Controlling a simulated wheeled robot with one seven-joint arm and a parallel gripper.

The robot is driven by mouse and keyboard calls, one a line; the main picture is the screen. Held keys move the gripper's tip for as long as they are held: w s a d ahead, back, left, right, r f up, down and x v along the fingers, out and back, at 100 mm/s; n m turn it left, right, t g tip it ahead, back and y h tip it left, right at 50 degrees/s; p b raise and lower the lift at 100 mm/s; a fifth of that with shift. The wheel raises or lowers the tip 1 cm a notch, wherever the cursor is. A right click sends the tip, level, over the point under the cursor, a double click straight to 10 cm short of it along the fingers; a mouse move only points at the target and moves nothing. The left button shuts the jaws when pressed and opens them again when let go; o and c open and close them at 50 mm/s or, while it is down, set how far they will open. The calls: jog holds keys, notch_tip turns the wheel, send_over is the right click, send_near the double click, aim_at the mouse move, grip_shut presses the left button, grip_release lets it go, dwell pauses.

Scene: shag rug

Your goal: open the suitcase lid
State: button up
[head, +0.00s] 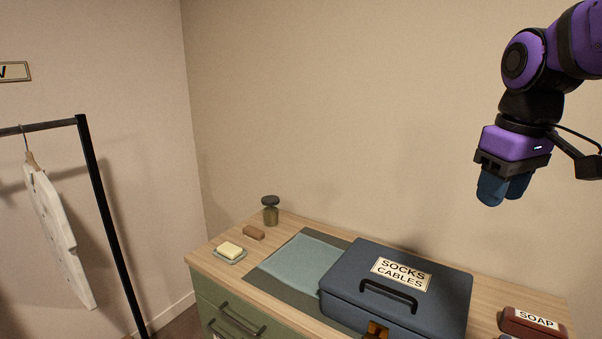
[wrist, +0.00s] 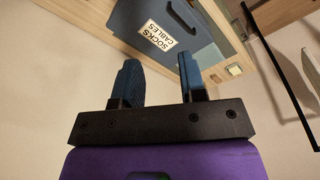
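The suitcase (head: 345,277) is a dark blue-grey box with its lid shut, lying on the wooden dresser top. Its lid has a black handle and a label reading "SOCKS CABLES" (head: 401,274). An orange-brown latch (head: 377,330) shows at its front edge, cut off by the picture's bottom. My gripper (head: 503,190) hangs in the air above and to the right of the suitcase, touching nothing. In the wrist view, the two blue fingers (wrist: 160,80) stand apart with nothing between them, and the suitcase (wrist: 197,52) shows beyond them.
A grey-green mat (head: 300,262) lies left of the suitcase. Soap on a dish (head: 230,252), a brown block (head: 254,233) and a jar (head: 270,212) stand further left. A dark red box labelled "SOAP" (head: 533,322) is at right. A clothes rack (head: 100,200) stands at far left.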

jog(key=s+f+m+t, duration=0.2)
jog(key=s+m+t, duration=0.1)
jog(key=s, duration=0.8)
jog(key=shift+s+d+m+t, duration=0.35)
jog(key=shift+m+t, duration=0.05)
jog(key=shift+t, duration=0.1)
